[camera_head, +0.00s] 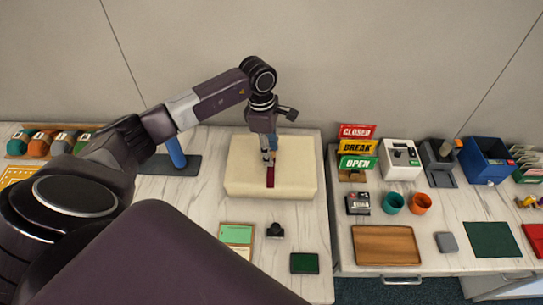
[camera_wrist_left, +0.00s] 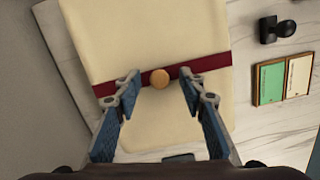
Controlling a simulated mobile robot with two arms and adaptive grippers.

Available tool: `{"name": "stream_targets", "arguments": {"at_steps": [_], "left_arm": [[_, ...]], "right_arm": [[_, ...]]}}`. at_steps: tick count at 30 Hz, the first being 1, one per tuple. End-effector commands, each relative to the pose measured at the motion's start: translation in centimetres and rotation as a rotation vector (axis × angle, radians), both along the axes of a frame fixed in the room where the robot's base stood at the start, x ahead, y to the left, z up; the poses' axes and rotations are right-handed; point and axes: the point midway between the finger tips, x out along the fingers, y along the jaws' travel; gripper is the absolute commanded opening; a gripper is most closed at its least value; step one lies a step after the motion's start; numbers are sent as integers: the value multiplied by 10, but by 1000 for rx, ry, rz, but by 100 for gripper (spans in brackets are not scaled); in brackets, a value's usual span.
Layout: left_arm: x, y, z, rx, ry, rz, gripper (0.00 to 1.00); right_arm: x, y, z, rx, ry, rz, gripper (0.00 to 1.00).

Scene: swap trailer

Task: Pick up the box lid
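The box lid (camera_head: 245,170) is cream coloured, with a dark red band (camera_wrist_left: 212,65) across it and a round tan knob (camera_wrist_left: 160,78) on the band. It sits on the marble-topped counter in the middle of the head view and fills much of the left wrist view. My left gripper (camera_head: 268,158) points down over the lid at the band. In the left wrist view its blue-padded fingers (camera_wrist_left: 160,90) are apart, one on each side of the knob, with visible gaps. Whether the fingertips touch the lid cannot be told. My right gripper is not in view.
A green and tan card holder (camera_head: 236,236), a black stamp (camera_head: 275,230) and a green pad (camera_head: 304,263) lie in front of the lid. Signs (camera_head: 358,147), cups (camera_head: 393,202) and a wooden tray (camera_head: 387,245) stand on the right counter. A wall rises behind.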

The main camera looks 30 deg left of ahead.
Motion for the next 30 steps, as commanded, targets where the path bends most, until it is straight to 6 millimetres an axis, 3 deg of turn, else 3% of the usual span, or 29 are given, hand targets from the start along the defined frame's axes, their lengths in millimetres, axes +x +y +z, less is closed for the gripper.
{"name": "stream_targets", "arguments": {"at_steps": [2, 12, 23, 30], "left_arm": [[0, 0, 0, 0, 0, 0, 38], [0, 0, 0, 0, 0, 0, 0], [1, 0, 2, -1, -1, 0, 0], [2, 1, 22, 1, -5, 0, 0]], "right_arm": [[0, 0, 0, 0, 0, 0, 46], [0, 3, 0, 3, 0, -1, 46], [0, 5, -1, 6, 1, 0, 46], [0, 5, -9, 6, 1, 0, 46]]}}
